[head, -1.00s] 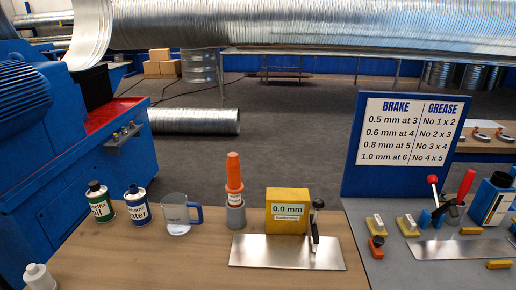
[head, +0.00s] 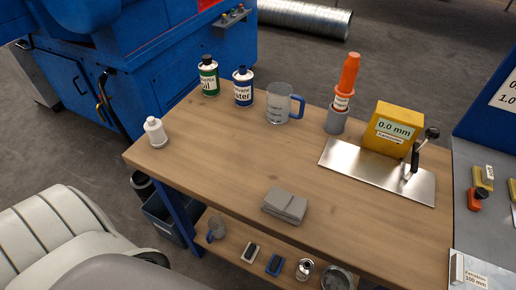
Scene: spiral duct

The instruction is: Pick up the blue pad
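A small blue pad (head: 274,265) with a dark top lies on the lower shelf (head: 224,259) of the wooden bench, below the bench's front edge. A similar pale pad (head: 250,252) with a dark top lies just to its left, apart from it. A small metal-topped container (head: 305,269) stands just to its right. Neither of my grippers shows in the head view.
The bench top (head: 230,165) overhangs the shelf. It holds a folded grey cloth (head: 285,205), a white bottle (head: 155,132), two cans, a measuring jug (head: 279,103) and a yellow gauge (head: 391,130).

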